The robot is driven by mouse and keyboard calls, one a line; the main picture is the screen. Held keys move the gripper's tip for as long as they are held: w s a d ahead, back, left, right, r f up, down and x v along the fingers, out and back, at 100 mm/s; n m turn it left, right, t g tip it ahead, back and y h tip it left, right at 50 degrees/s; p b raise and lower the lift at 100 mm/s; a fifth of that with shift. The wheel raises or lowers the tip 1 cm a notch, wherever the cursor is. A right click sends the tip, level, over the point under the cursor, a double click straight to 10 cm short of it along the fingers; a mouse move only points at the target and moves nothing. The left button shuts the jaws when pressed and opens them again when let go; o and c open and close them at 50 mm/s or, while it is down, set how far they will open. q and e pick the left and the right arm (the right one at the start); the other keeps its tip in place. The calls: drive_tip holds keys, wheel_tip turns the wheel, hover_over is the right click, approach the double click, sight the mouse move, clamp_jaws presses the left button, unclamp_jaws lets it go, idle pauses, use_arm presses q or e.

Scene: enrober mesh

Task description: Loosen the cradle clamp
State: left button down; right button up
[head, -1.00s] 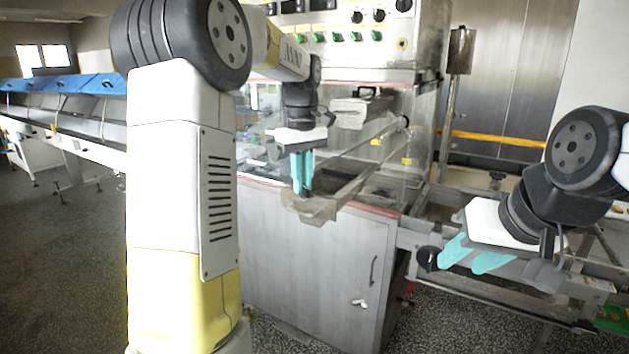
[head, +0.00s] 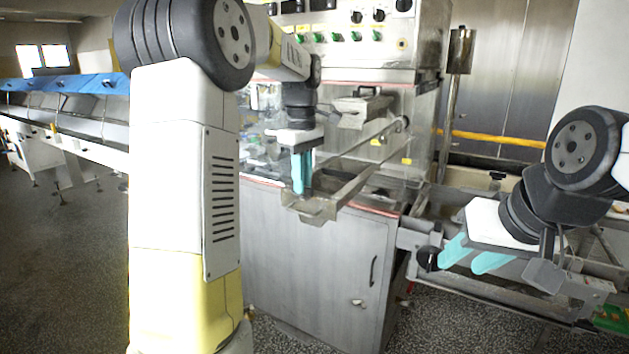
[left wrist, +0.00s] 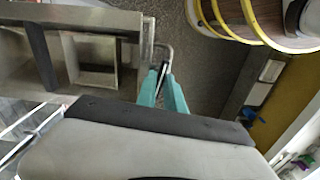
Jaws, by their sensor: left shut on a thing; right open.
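My left gripper (head: 300,190) points down at the near end of a metal cradle (head: 316,207) that juts out from the machine. In the left wrist view its teal fingers (left wrist: 162,88) are shut on a small bent metal lever (left wrist: 166,47) with a dark end, beside the cradle's framed end (left wrist: 95,60). I take this lever to be the clamp's handle; its lower part and the clamp itself are hidden. My right gripper (head: 466,262) is open and empty, beside a dark round knob (head: 427,258) at the right.
The machine's steel cabinet (head: 315,270) stands under the cradle, with a clear guard (head: 415,130) behind it. A metal conveyor frame (head: 500,285) runs below my right gripper. A long blue-topped line (head: 60,84) stands at the left, beyond open floor (head: 60,250).

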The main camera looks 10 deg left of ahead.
use_arm(q)
drive_tip(key=shift+n, duration=0.7)
drive_tip(key=c, duration=1.5)
unclamp_jaws()
drive_tip(key=shift+r, duration=0.1)
wheel_tip(320, 180, up, 7)
drive_tip(key=shift+r, duration=0.3)
